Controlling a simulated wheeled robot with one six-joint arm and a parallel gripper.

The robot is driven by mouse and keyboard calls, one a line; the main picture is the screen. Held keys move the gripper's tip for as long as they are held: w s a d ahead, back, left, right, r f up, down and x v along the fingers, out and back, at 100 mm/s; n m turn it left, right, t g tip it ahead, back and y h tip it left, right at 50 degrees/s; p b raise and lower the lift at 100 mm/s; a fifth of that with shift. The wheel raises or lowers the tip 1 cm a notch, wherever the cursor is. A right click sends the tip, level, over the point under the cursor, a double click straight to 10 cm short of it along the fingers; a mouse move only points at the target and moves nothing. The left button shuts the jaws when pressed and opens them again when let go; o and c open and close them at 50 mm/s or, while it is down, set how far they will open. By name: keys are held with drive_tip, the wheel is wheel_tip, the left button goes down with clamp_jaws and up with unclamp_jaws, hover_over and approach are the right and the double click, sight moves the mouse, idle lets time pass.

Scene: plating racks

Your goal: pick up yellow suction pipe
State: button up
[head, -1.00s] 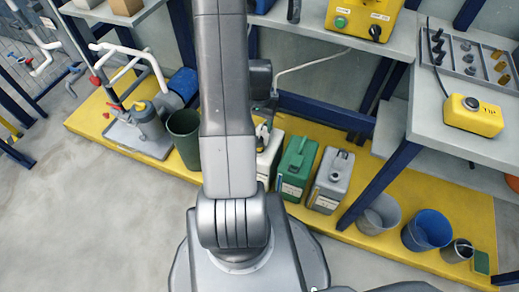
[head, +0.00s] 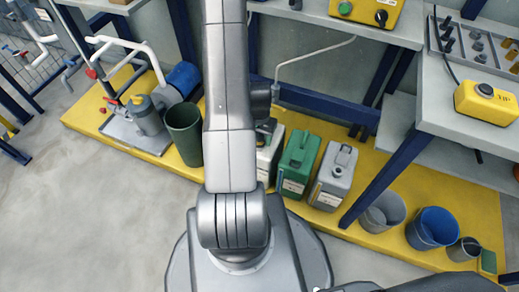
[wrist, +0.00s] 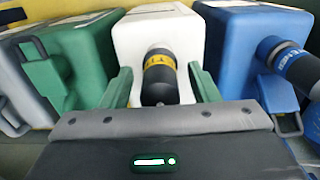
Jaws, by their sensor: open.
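The yellow suction pipe (wrist: 160,68) is a dark cylinder with a yellow lettered band. It stands out from the front of a white canister (wrist: 150,32) in the wrist view. My gripper (wrist: 159,80) is open, with one green finger on each side of the pipe and visible gaps between. The pipe's near end lies close to the gripper's grey body. In the head view my arm covers the gripper and the pipe, and part of the white canister (head: 270,158) shows beside it.
A blue canister (wrist: 235,40) with a blue-banded pipe (wrist: 290,60) is close on the right in the wrist view. A green canister (wrist: 85,45) is close on the left, with a grey canister (wrist: 15,95) beyond. A shelf (head: 310,22) overhangs behind.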

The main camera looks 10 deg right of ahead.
drive_tip(key=shift+r, duration=0.1)
clamp_jaws()
wheel_tip(320, 180, up, 28)
drive_tip(key=p, duration=0.8)
idle(0.8)
